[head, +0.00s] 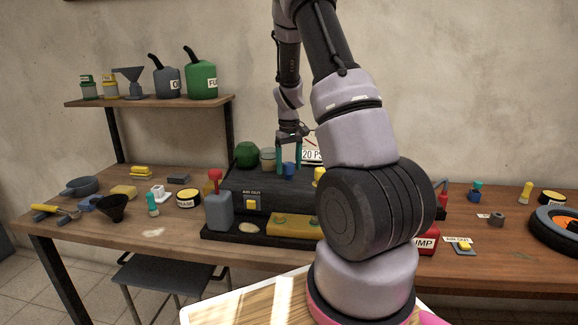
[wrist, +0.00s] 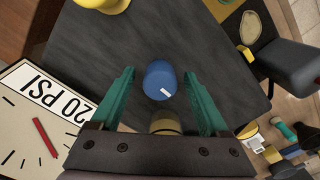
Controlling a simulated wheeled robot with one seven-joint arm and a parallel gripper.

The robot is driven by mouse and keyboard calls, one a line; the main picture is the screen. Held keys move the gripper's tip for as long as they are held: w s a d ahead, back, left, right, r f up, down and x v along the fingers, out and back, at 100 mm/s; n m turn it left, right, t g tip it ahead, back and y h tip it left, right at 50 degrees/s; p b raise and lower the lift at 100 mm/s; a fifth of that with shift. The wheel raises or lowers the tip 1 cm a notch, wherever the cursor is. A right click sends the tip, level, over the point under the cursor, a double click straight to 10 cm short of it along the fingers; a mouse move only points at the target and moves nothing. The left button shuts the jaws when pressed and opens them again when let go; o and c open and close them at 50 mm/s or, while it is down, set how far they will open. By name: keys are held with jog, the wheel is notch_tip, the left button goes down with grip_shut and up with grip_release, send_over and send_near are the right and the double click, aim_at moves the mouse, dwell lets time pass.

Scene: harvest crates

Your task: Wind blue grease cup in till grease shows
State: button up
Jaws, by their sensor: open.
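The blue grease cup (head: 289,169) stands on top of a dark box-shaped unit (head: 263,193) on the workbench. In the wrist view the blue cup (wrist: 159,80) lies between the two green fingers, with a small white mark on its side. My gripper (head: 289,160) points down over the cup, and its fingers (wrist: 160,97) are open with a gap on each side of the cup. No grease can be made out at the cup. Its lower part is hidden from the wrist camera.
A dial marked 20 PSI (wrist: 48,110) stands close beside my gripper. A green knob (head: 247,154), a clear jar (head: 268,160) and a yellow knob (head: 320,177) share the unit's top.

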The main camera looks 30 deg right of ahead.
jog(key=shift+f, duration=0.1)
grip_shut()
jog(key=shift+m, duration=0.3)
jog(key=m, duration=0.9)
jog(key=shift+a, duration=0.15)
jog(key=shift+m, duration=0.3)
dwell(0.4)
grip_release()
